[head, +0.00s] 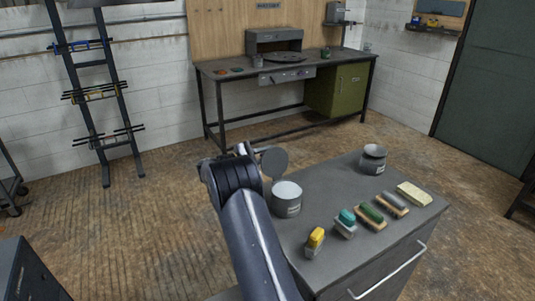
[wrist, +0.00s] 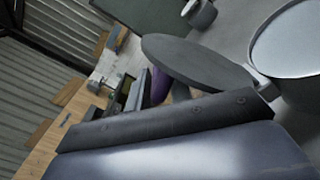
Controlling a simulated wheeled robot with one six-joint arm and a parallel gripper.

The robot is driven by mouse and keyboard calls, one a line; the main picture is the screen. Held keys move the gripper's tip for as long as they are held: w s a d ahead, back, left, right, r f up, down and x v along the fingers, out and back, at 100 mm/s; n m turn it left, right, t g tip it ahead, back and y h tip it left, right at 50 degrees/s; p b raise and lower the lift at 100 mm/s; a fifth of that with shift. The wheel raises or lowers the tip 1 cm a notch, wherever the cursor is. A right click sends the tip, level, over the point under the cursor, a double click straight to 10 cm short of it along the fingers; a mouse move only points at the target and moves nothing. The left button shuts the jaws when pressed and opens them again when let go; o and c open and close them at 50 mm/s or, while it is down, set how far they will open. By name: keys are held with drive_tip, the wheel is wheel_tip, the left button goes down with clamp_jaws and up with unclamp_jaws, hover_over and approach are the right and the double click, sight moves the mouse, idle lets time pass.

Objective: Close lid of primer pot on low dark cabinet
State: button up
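The primer pot (head: 287,201) is a grey cylinder with a pale top opening, standing on the low dark cabinet (head: 327,213). Its round grey lid (head: 273,161) stands raised on the far left side of the rim. In the wrist view the lid (wrist: 190,62) is tilted open and joins the pot (wrist: 297,50) at a hinge by the rim. My gripper (head: 243,150) is just left of the raised lid, partly hidden by my own wrist. In the wrist view its dark grey part (wrist: 165,119) lies just below the lid. I cannot tell whether they touch or how the fingers stand.
A second grey pot (head: 373,159) stands at the cabinet's far edge. Several brushes, including a yellow one (head: 315,240), and a pale block (head: 413,194) lie along the front. A workbench (head: 225,74) stands by the back wall. Open floor lies left of the cabinet.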

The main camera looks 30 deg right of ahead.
drive_tip(key=shift+r, duration=0.2)
drive_tip(key=shift+c, duration=1.4)
clamp_jaws()
